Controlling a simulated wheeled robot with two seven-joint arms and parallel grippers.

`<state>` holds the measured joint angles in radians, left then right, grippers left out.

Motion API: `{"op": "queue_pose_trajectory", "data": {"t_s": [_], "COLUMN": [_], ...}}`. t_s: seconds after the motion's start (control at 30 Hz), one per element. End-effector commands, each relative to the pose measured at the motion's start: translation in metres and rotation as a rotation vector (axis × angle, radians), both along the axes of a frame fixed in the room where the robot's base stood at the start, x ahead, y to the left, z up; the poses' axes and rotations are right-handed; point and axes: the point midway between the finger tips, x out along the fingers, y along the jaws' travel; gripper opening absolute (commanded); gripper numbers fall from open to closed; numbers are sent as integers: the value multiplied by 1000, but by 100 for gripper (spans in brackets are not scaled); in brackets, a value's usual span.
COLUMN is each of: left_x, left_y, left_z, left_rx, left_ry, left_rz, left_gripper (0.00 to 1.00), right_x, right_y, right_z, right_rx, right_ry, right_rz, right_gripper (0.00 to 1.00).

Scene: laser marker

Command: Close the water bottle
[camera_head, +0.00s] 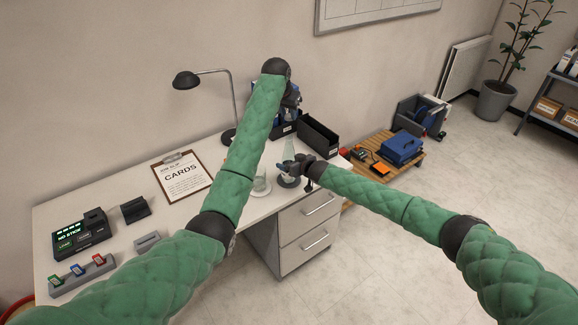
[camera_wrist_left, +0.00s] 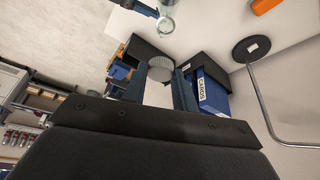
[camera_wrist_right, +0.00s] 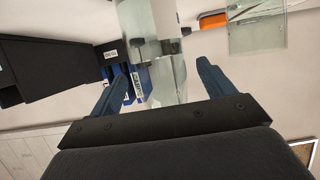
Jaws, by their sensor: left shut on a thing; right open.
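The clear, see-through water bottle (camera_head: 289,149) stands near the right end of the desk. In the right wrist view the bottle (camera_wrist_right: 172,72) rises between the fingers of my right gripper (camera_wrist_right: 158,88). These fingers are open, with a gap on each side of it. In the head view my right gripper (camera_head: 285,170) is low beside the bottle. My left gripper (camera_head: 290,106) is higher, above the desk's back right, partly hidden by its own arm. In the left wrist view it is shut on a round grey cap (camera_wrist_left: 172,70), apart from the bottle (camera_wrist_left: 165,23).
A desk lamp (camera_head: 187,80), clipboard (camera_head: 182,177) and card station (camera_head: 83,235) lie left. A pallet (camera_head: 383,155) with tools is on the floor right of the desk.

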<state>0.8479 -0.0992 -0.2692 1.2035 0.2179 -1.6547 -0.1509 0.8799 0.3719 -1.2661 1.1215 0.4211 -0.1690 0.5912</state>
Motion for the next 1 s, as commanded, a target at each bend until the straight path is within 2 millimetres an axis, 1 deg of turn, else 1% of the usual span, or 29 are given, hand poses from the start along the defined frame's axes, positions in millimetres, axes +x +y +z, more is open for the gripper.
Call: {"op": "queue_pose_trajectory", "data": {"t_s": [0.03, 0.2, 0.53, 0.57, 0.6, 0.67, 0.8, 0.9, 1.0], "left_x": [0, 0, 0, 0, 0, 0, 0, 0, 0], "left_y": [0, 0, 0, 0, 0, 0, 0, 0, 0], "left_z": [0, 0, 0, 0, 0, 0, 0, 0, -2], "left_rx": [0, 0, 0, 0, 0, 0, 0, 0, 0], "left_ry": [0, 0, 0, 0, 0, 0, 0, 0, 1], "left_rz": [0, 0, 0, 0, 0, 0, 0, 0, 0], "left_gripper": [7, 7, 7, 7, 7, 7, 7, 7, 7], "right_x": [4, 11, 12, 12, 12, 12, 12, 12, 12], "right_y": [3, 7, 8, 8, 8, 8, 8, 8, 8], "right_z": [-1, -5, -5, -5, -5, -5, -5, -5, -6], "right_rx": [-1, 0, 0, 0, 0, 0, -1, -1, -1], "right_ry": [-1, 0, -1, -1, -1, -1, -1, -1, -1], "right_rz": [-1, -1, 0, 0, 0, 0, 0, 0, 0], "right_gripper": [81, 81, 81, 79, 71, 60, 32, 15, 15]}}
